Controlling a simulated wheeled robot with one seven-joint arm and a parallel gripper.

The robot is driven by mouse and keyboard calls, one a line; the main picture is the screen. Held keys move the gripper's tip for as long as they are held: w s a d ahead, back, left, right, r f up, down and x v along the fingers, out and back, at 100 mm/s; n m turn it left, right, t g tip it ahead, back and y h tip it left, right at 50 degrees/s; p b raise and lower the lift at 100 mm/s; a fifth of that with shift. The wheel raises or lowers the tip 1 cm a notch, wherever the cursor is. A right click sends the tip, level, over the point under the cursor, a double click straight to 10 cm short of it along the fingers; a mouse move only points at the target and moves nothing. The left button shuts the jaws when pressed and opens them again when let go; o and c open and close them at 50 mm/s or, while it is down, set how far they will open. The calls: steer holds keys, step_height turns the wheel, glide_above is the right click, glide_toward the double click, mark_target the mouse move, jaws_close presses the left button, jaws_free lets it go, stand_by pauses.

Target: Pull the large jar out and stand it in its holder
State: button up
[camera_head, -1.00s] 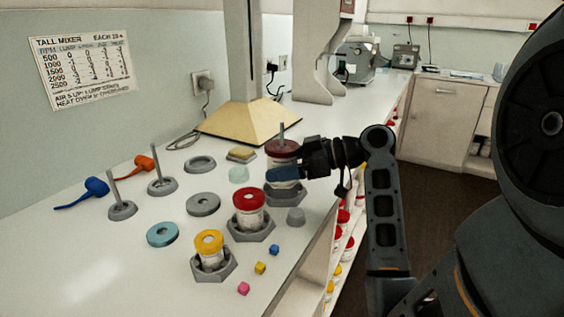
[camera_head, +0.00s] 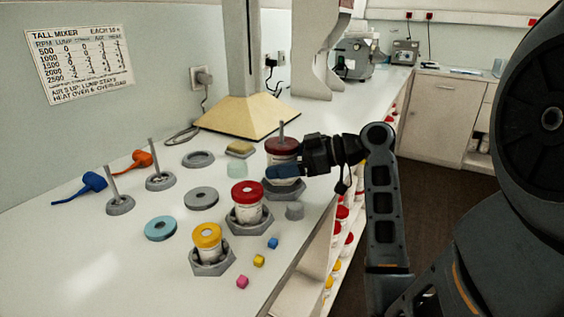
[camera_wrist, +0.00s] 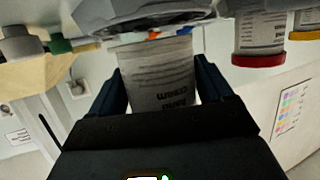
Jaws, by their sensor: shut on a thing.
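The large jar has a dark red lid (camera_head: 282,146) and a white labelled body, which fills the middle of the wrist view (camera_wrist: 155,75), upside down there. My gripper (camera_head: 290,171) is shut on its body from the right; the fingers lie on either side of it. A grey six-sided holder (camera_head: 284,191) is directly below the jar in the head view. It also shows at the top of the wrist view (camera_wrist: 140,14), where a narrow gap seems to separate it from the jar's base. A thin rod rises at the lid; I cannot tell whether it passes through.
A red-lidded jar (camera_head: 247,207) and a yellow-lidded jar (camera_head: 208,248) stand in nearby holders. A grey cup (camera_head: 295,211) and small cubes (camera_head: 259,260) lie near the counter edge. Two rod stands (camera_head: 119,203) (camera_head: 160,181) are at left. The front-left counter is bare.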

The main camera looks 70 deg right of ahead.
steer(key=shift+f+b, duration=0.45)
steer(key=shift+f, duration=0.1)
steer(key=o, duration=1.1)
steer(key=shift+r+p+v, duration=0.2)
steer(key=shift+p+v, duration=0.3)
steer(key=shift+v, duration=0.9)
steer(key=shift+r+p+v, duration=0.2)
steer(key=shift+p+v, duration=0.35)
steer(key=shift+v, duration=0.85)
steer(key=shift+r+p+v, duration=0.2)
steer(key=shift+p+v, duration=0.3)
steer(key=shift+v, duration=0.9)
steer(key=shift+w, duration=0.2)
